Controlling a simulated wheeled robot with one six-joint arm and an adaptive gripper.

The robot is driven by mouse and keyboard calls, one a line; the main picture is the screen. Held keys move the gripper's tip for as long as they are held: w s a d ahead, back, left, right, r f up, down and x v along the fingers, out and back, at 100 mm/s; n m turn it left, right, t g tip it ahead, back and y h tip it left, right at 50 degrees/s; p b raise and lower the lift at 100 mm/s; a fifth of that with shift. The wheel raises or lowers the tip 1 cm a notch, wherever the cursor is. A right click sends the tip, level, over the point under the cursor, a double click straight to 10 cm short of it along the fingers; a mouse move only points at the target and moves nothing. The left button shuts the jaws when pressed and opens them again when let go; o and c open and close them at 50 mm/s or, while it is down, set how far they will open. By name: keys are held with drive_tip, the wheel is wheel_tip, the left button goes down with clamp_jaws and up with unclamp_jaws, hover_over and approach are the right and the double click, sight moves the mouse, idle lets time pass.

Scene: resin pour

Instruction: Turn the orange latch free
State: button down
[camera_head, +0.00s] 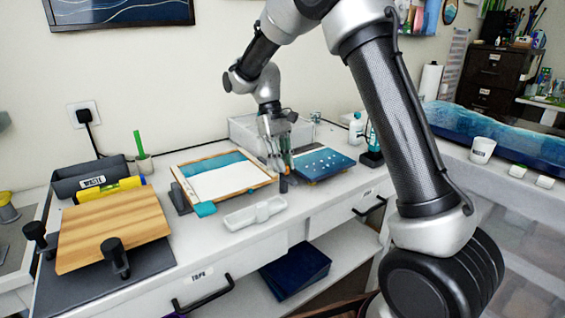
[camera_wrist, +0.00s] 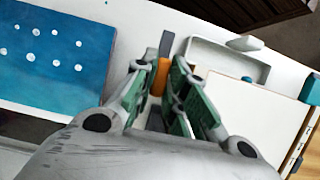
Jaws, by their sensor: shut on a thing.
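My gripper (camera_head: 281,163) is over the bench, between the wood-framed board and the blue dotted panel, pointing down. In the wrist view its green-padded fingers (camera_wrist: 168,92) are closed around the orange latch (camera_wrist: 159,77), which shows as a short orange piece between them. A dark grey bar (camera_wrist: 166,46) extends beyond the orange part. In the head view only a sliver of orange shows at the fingertips, and a dark stub (camera_head: 284,185) is just below. The latch's base and its turn angle are hidden by the fingers.
The framed board (camera_head: 222,181) with a white sheet lies left of my gripper. A white tray (camera_head: 254,214) is in front, near the bench edge. The blue dotted panel (camera_head: 324,162) lies right, with bottles (camera_head: 356,129) behind it. A wooden board (camera_head: 112,225) is far left.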

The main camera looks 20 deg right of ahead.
idle(0.3)
drive_tip(key=c, duration=1.4)
unclamp_jaws()
drive_tip(key=shift+c, duration=0.2)
drive_tip(key=v, duration=1.2)
